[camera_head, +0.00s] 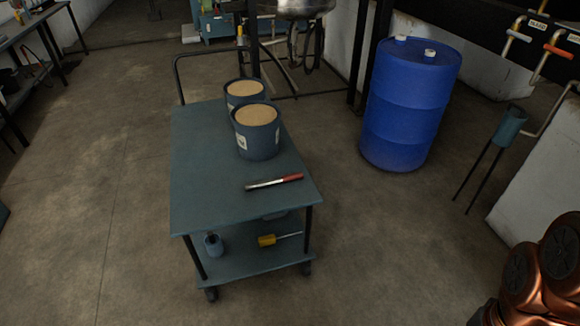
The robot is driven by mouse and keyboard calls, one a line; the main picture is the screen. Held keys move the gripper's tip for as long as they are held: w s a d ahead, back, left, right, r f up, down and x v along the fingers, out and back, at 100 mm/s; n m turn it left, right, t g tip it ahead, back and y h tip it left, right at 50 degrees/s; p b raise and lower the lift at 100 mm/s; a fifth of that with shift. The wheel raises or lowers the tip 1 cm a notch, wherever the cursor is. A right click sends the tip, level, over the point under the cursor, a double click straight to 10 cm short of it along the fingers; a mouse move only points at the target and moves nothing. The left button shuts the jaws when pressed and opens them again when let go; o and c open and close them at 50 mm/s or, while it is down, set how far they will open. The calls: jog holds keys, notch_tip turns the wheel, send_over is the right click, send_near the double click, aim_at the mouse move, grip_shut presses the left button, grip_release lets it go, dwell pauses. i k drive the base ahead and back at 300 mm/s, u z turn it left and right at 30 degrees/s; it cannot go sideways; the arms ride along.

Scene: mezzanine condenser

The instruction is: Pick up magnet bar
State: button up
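A slim bar with a metal shaft and a red end, which looks like the magnet bar (272,182), lies on the top of a blue-grey cart (205,200). It lies near the front right part of the top, tilted slightly, with its red end to the right. Nothing covers it. Part of my copper-coloured arm shows at the bottom right corner, well apart from the cart. My gripper is not in view.
Two buckets of tan material (257,145) stand behind the bar on the cart. The lower shelf (245,262) holds a yellow-handled tool (267,240) and a small cup (213,245). A blue drum (408,105) stands behind right. Floor left and right of the cart is clear.

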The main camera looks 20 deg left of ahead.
aim_at(292, 176)
jog(key=u, duration=0.3)
jog(key=i, duration=0.75)
jog(key=u, duration=1.2)
jog(key=i, duration=0.5)
jog(key=u, duration=0.5)
